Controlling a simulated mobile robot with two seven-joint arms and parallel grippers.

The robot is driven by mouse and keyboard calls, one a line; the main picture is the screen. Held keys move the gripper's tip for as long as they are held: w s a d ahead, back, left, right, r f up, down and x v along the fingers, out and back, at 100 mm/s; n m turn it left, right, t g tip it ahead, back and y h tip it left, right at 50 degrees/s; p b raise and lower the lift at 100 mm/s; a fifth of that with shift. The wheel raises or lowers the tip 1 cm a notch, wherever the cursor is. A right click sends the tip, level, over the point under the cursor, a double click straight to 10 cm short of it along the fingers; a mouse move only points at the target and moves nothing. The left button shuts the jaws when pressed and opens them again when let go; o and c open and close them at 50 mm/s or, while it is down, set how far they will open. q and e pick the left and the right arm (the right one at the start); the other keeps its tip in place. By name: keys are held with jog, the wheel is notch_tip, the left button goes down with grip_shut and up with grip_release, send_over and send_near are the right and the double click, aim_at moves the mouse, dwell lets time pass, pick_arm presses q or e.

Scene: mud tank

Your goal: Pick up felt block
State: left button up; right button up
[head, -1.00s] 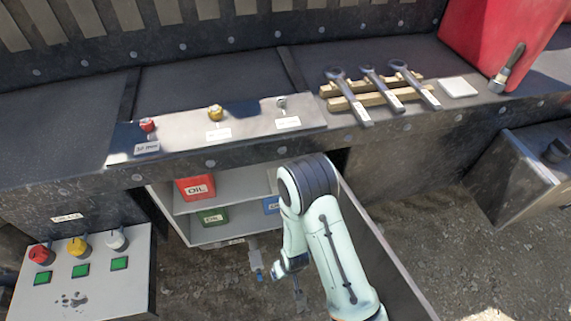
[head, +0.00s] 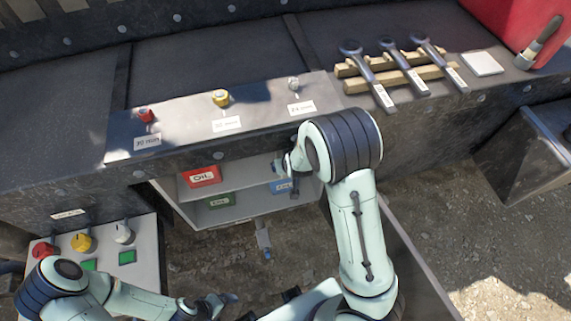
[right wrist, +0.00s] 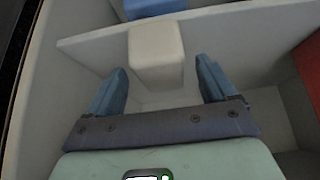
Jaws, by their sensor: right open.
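A pale, cream block (right wrist: 155,58), which looks like the felt block, stands in the cabinet in the right wrist view. My right gripper (right wrist: 160,66) is open, with one blue finger on each side of the block's near end. No contact with the block is visible. In the head view my right gripper (head: 287,165) is at the cabinet's upper right opening, and the block cannot be made out there. My left gripper (head: 222,303) is low at the bottom of the head view, too small to tell its opening.
The open cabinet (head: 240,192) holds red (head: 202,176), green (head: 217,201) and blue (head: 282,187) boxes. Pale walls (right wrist: 225,20) lie close around my right gripper. The bench (head: 215,135) above carries knobs and wrenches (head: 405,72). A button panel (head: 150,243) stands at lower left.

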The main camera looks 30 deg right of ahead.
jog(key=shift+x, duration=1)
jog(key=shift+c, duration=0.3)
jog(key=shift+r, duration=0.1)
jog(key=c, duration=1.1)
jog(key=shift+w, duration=0.1)
